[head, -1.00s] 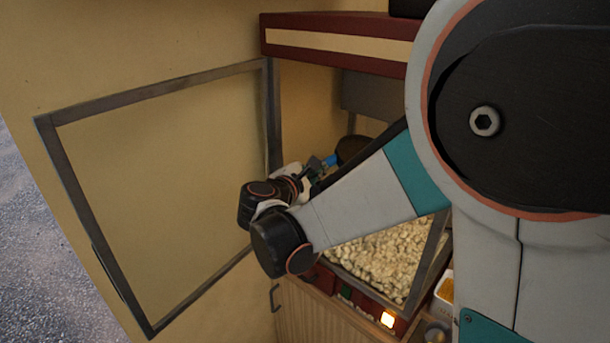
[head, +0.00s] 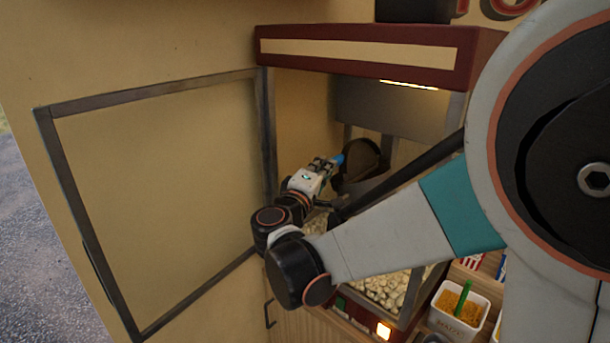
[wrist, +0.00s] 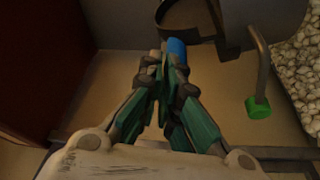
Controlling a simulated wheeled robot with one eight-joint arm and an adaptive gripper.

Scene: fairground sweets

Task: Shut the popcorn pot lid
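The dark popcorn pot (head: 352,178) hangs inside the popcorn machine in the head view. A dark round part (head: 366,154), seemingly its lid, stands tilted up there. A blue handle (head: 339,160) points from it towards my gripper (head: 326,165). In the wrist view, the blue handle (wrist: 177,47) lies just beyond my gripper's fingertips (wrist: 164,62), nearer the right one. The fingertips are close together, and nothing shows held between them. Whether they touch the handle is unclear. The pot's dark rim (wrist: 172,22) is partly cut off at the top of the wrist view.
The machine's framed glass door (head: 150,200) stands open at the left. Popcorn (head: 385,290) lies in the machine's bottom. A metal rod with a green knob (wrist: 258,106) is right of my gripper. A tub of yellow kernels (head: 460,308) stands outside at the right.

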